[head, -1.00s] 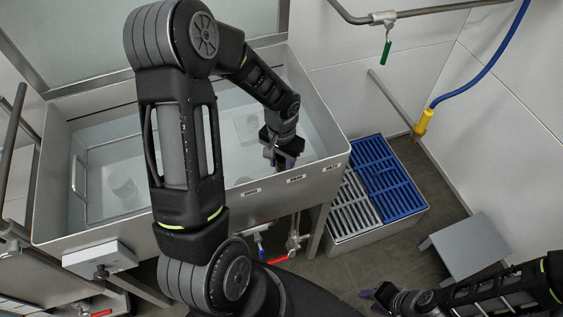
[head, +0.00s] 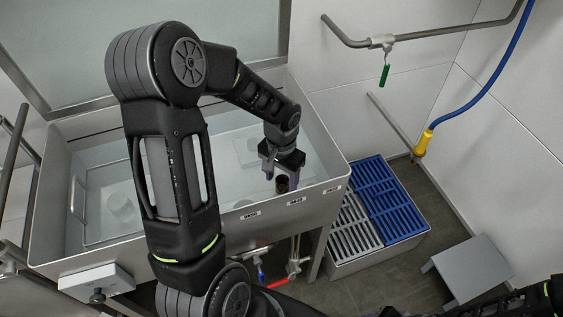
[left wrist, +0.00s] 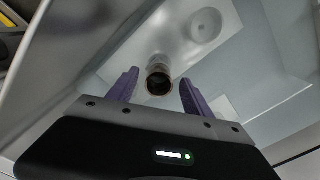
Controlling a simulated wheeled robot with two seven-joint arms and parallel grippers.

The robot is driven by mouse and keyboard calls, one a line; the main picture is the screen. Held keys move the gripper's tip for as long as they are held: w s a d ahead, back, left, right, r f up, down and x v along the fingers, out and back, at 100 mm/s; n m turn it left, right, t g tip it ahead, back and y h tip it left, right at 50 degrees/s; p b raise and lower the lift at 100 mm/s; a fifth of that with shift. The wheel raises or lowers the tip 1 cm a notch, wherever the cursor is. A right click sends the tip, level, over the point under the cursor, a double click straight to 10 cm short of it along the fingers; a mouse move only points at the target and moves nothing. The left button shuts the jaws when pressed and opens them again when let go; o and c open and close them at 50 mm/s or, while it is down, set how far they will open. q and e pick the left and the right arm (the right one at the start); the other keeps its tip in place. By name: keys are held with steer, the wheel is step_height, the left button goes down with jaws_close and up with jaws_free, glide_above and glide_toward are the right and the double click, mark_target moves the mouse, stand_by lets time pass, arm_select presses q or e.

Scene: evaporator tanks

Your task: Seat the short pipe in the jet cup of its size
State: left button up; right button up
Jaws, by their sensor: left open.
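The short pipe (left wrist: 159,84) is brownish metal with a dark open end facing the left wrist camera. It also shows in the head view (head: 282,184), inside the steel tank near its front right wall. My left gripper (left wrist: 162,92) is open, its two purple fingers on either side of the pipe with gaps; in the head view the gripper (head: 283,168) is down in the tank. A pale block with a round cup (left wrist: 204,27) lies just beyond the pipe. Whether the pipe's far end sits in a cup is hidden. My right gripper is out of view.
The tank's front wall (head: 215,232) rises close to my left gripper. A round pale cup (head: 120,205) stands at the tank's left. A blue grate (head: 388,195) and a grey stool (head: 470,268) are outside, to the right.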

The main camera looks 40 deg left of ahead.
arm_select(q)
step_height(320, 180, up, 9)
steer(key=shift+f+b, duration=0.15)
steer(key=shift+b, duration=0.2)
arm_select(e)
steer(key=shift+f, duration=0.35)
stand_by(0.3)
